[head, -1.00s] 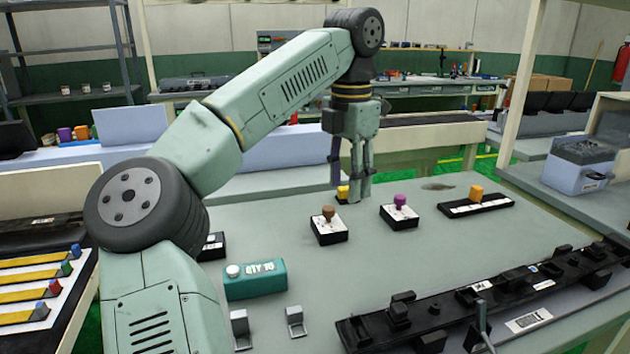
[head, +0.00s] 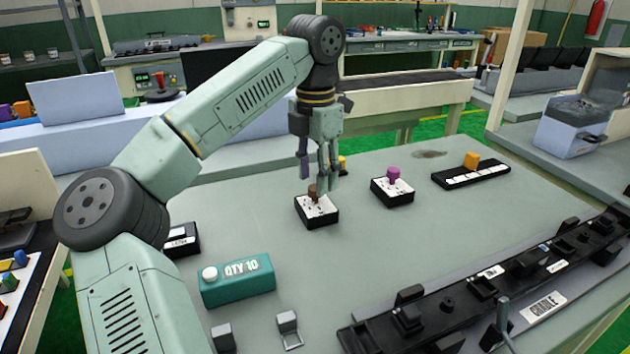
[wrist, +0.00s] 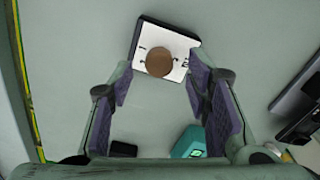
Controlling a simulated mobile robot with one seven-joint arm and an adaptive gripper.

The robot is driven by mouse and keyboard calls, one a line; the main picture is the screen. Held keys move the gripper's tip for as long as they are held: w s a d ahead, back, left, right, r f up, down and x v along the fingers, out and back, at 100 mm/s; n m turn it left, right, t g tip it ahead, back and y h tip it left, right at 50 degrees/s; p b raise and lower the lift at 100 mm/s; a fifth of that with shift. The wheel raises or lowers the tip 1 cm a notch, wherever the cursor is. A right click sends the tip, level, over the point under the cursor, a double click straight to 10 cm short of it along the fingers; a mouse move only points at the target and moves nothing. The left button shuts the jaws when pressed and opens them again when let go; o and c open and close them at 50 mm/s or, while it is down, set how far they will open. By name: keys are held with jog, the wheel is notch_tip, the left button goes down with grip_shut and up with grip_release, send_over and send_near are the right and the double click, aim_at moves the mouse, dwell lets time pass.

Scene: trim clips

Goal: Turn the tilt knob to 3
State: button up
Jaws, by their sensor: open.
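A brown round knob (head: 313,192) stands on a small black box with a white dial face (head: 318,209). In the wrist view the knob (wrist: 159,63) shows from above, with dark marks around it on the white face (wrist: 178,52); I cannot read the name or setting. My gripper (head: 320,176) is open, pointing down close above this box. In the wrist view its purple-padded fingers (wrist: 160,92) are apart and empty, with the knob ahead between their lines. A purple knob (head: 393,174) stands on a similar box to the right. Which knob is tilt I cannot read.
A yellow knob (head: 343,163) is partly hidden behind my gripper. An orange knob (head: 471,160) sits on a long black strip at right. A teal "QTY 10" box (head: 238,281) stands front left. A black rail (head: 480,290) lies along the front right. The table between is clear.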

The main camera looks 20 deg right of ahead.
aim_at(312, 188)
jog(key=shift+f, duration=1.05)
grip_shut()
